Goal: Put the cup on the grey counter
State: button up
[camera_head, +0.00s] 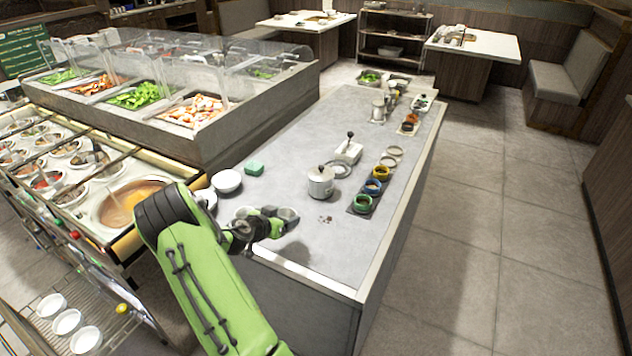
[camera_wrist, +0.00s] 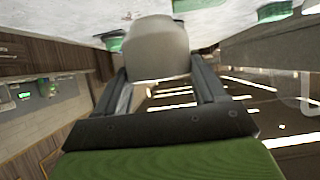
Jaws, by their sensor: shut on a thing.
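The grey cup (camera_head: 288,214) is in my gripper (camera_head: 272,220), over the near left part of the grey counter (camera_head: 310,250) in the head view. A dark shadow lies on the counter below it, and the cup looks a little above the top. In the wrist view the cup (camera_wrist: 157,50) fills the space between the two fingers of my gripper (camera_wrist: 157,75), which is shut on it. The counter surface (camera_wrist: 60,18) shows along the top of that view. The cup's inside is hidden there.
A lidded pot (camera_head: 320,183) stands right of the cup, with dark specks near it. A tray of coloured sauce bowls (camera_head: 366,204) lies farther right. The counter's near right part is clear.

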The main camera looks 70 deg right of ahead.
notch_tip(320, 180, down, 7)
jog(key=shift+r, duration=0.15)
jog(key=shift+f+b, duration=0.25)
jog(key=shift+b, duration=0.05)
jog(key=o, duration=1.1)
jog(key=shift+r, duration=0.1)
